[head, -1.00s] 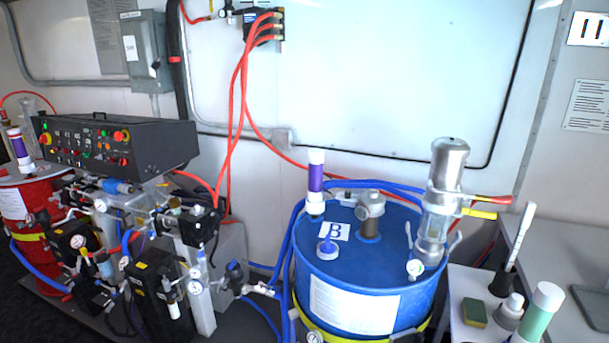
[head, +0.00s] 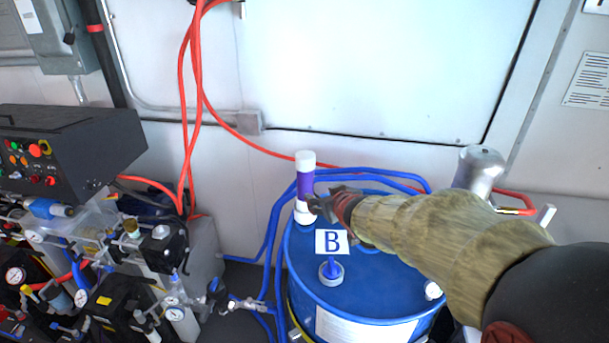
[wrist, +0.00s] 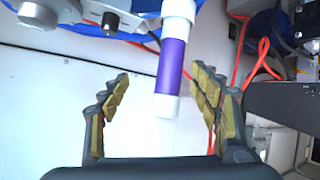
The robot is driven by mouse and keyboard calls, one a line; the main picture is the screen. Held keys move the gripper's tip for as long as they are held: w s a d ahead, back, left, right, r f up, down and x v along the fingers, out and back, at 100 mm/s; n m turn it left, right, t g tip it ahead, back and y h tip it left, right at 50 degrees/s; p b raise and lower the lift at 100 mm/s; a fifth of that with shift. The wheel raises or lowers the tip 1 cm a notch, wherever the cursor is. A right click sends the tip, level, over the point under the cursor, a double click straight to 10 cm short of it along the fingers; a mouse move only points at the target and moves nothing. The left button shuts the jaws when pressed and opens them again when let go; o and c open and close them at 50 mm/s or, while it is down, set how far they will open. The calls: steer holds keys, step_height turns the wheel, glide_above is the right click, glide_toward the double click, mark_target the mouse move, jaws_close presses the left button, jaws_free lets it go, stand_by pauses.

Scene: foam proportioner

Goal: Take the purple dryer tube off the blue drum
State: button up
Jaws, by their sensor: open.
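The purple dryer tube (head: 306,184), with white ends, stands upright on top of the blue drum (head: 370,279) near its back left. My gripper (head: 322,204) is just right of the tube in the head view, with my sleeved arm reaching in from the right. In the wrist view, the tube (wrist: 172,64) lies between the two open fingers of my gripper (wrist: 160,112), nearer the right finger. The fingers appear apart from the tube. My arm hides much of the drum's top and the pump behind it.
A "B" label (head: 331,241) and a blue-and-white cap (head: 331,271) are on the drum top in front of the tube. Blue hoses (head: 270,245) run behind and left of the drum. The proportioner machine (head: 110,250) stands at the left.

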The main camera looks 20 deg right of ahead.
mark_target(311, 183)
steer(key=shift+w+d+f+n+t+y+p, duration=0.1)
steer(key=shift+w+f+n+t+y+p, duration=0.35)
steer(key=shift+w+y+p, duration=0.6)
steer(key=shift+w+d+f+n+t+y+p, duration=0.2)
steer(key=shift+w+f+t+y+p, duration=0.45)
steer(key=shift+w, duration=0.65)
steer(key=shift+w+d+f+n+t+y+p, duration=0.1)
steer(key=shift+w+f+n+t+y+p, duration=0.2)
steer(key=shift+w+y+p, duration=0.65)
steer(key=x, duration=0.3)
steer(key=shift+f, duration=0.1)
steer(key=x, duration=0.5)
steer(key=shift+w+d+r+b, duration=0.1)
steer(key=shift+d+r+b, duration=0.1)
steer(key=shift+d+b, duration=0.15)
steer(key=shift+c, duration=1)
steer(key=shift+r, duration=0.1)
steer(key=c, duration=1.4)
